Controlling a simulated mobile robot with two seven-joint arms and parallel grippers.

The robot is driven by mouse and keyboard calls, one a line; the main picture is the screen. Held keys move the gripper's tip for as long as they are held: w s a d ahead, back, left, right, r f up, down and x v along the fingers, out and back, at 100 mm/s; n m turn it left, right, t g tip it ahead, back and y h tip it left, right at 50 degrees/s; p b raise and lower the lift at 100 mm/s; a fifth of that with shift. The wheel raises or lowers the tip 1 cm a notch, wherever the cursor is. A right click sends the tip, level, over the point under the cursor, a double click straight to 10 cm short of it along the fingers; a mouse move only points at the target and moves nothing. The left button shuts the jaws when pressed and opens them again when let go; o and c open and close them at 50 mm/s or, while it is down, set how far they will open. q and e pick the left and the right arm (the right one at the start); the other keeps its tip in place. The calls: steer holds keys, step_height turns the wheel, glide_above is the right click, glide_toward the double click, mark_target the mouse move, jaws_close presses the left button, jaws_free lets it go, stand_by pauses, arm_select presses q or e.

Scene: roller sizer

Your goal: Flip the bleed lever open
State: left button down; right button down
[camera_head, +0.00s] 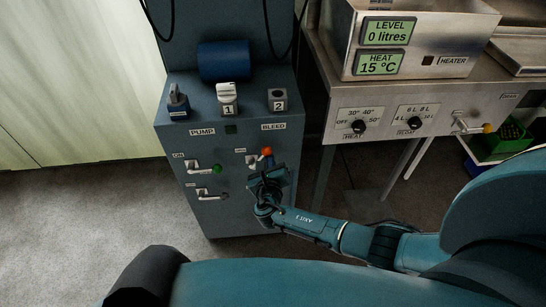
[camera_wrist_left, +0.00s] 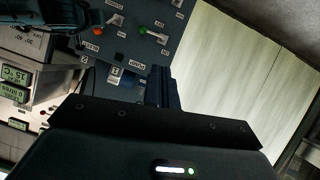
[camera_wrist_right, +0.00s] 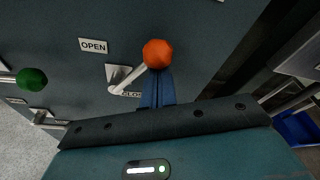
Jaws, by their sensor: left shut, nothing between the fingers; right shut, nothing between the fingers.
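The bleed lever (camera_head: 267,152) has an orange-red ball knob and sits under the BLEED label on the blue-grey cabinet front. In the right wrist view its knob (camera_wrist_right: 158,53) is large. Its metal arm runs from a plate at the left, between an OPEN sign (camera_wrist_right: 93,46) and a partly hidden CLOSE sign (camera_wrist_right: 132,94). My right gripper (camera_head: 266,173) is shut and empty just below the knob; its fingertips (camera_wrist_right: 157,75) appear right at the knob, and I cannot tell whether they touch. My left gripper (camera_wrist_left: 160,75) is shut and empty, away from the lever.
A green-knobbed lever (camera_head: 216,168) and another lever (camera_head: 203,194) are at the left on the cabinet (camera_head: 230,215). A blue roller (camera_head: 224,60) and numbered blocks are on top. At right is a steel table (camera_head: 335,110) with dials and a yellow-knobbed lever (camera_head: 487,128).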

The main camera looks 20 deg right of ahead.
arm_select(q)
steer(key=shift+a+r+p, duration=0.1)
steer(key=shift+r+p, duration=0.55)
steer(key=shift+p, duration=0.2)
arm_select(e)
steer(key=a+r+n, duration=0.1)
steer(key=a+n+h, duration=0.1)
steer(key=shift+w+r+n, duration=0.3)
steer(key=shift+w+r, duration=0.05)
arm_select(q)
steer(key=shift+m, duration=0.3)
arm_select(e)
steer(key=shift+a, duration=0.2)
steer(key=shift+d+f, duration=0.1)
